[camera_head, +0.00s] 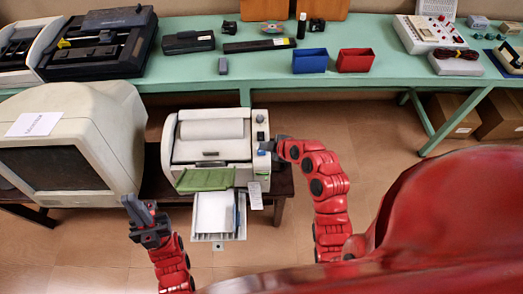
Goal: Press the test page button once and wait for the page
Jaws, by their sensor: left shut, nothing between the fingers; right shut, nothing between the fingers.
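A beige printer (207,148) stands on a low dark table. Its control strip with knobs and buttons (261,133) runs down its right side. My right gripper (268,147) is shut with its tip at this strip, close to a small blue button; I cannot tell whether it touches. A green flap (205,179) hangs at the printer's front, and white paper (214,212) lies in the tray (216,237) below it. My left gripper (131,203) is shut and empty, left of the tray and in front of the monitor.
A large beige monitor (115,130) with a paper note (33,124) stands left of the printer. Behind is a long green bench (275,80) with a blue bin (310,62), a red bin (355,61) and several devices. Cardboard boxes (452,114) sit under it. Floor at right is clear.

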